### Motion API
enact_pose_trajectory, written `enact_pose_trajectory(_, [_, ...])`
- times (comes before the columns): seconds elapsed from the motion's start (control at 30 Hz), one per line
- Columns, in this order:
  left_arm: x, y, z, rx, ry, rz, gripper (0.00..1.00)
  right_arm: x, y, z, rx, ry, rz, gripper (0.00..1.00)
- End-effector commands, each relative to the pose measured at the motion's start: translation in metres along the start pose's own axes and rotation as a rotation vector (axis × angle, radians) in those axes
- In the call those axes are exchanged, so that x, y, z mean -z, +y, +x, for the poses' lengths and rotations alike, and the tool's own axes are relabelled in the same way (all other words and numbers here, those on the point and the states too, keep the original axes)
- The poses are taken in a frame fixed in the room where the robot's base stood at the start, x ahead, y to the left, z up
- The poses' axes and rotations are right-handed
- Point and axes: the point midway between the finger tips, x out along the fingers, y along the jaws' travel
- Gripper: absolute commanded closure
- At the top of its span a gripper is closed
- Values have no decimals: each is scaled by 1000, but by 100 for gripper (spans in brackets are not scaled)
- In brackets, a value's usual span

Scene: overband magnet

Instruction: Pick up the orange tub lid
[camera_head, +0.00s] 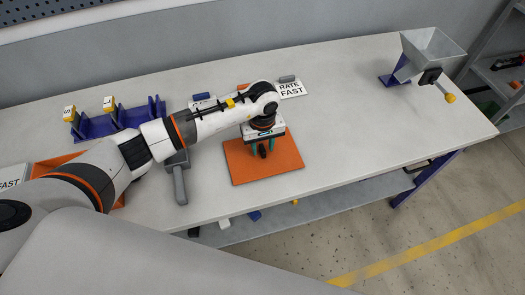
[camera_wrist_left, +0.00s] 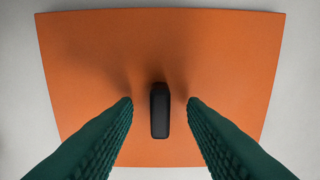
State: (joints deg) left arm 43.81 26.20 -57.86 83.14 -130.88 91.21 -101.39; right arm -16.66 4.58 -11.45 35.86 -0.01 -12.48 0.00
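The orange tub lid (camera_head: 240,166) lies flat on the pale bench, a square sheet with a small black handle (camera_head: 263,151) upright at its middle. In the left wrist view the lid (camera_wrist_left: 90,60) fills most of the picture, and the black handle (camera_wrist_left: 160,112) stands between the two green fingers. My left gripper (camera_head: 257,148) is over the lid and points down. Its fingers (camera_wrist_left: 160,102) are open on either side of the handle, with a gap on both sides. My right gripper is not in view.
A grey hopper (camera_head: 432,48) on a blue stand is at the back right. A blue rack (camera_head: 115,122) with yellow tags is at the left. A grey-handled tool (camera_head: 179,182) lies left of the lid. Bench right of the lid is clear.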

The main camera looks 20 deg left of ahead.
Motion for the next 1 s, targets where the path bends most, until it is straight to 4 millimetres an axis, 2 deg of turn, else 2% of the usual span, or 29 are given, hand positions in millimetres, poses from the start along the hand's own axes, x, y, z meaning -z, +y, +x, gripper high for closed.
enact_pose_trajectory(0.23, [0, 0, 2, 1, -1, 0, 62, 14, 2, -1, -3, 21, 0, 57])
enact_pose_trajectory(0.47, [0, 0, 2, 0, -1, 0, 98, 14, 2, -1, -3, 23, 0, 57])
enact_pose_trajectory(0.5, [0, 0, 2, 1, -1, 0, 100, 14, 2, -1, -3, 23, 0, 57])
enact_pose_trajectory(0.83, [-1, 0, -2, 2, -2, 0, 100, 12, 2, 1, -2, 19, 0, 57])
enact_pose_trajectory(1.0, [-2, 0, -27, 4, -6, 2, 100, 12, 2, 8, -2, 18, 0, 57])
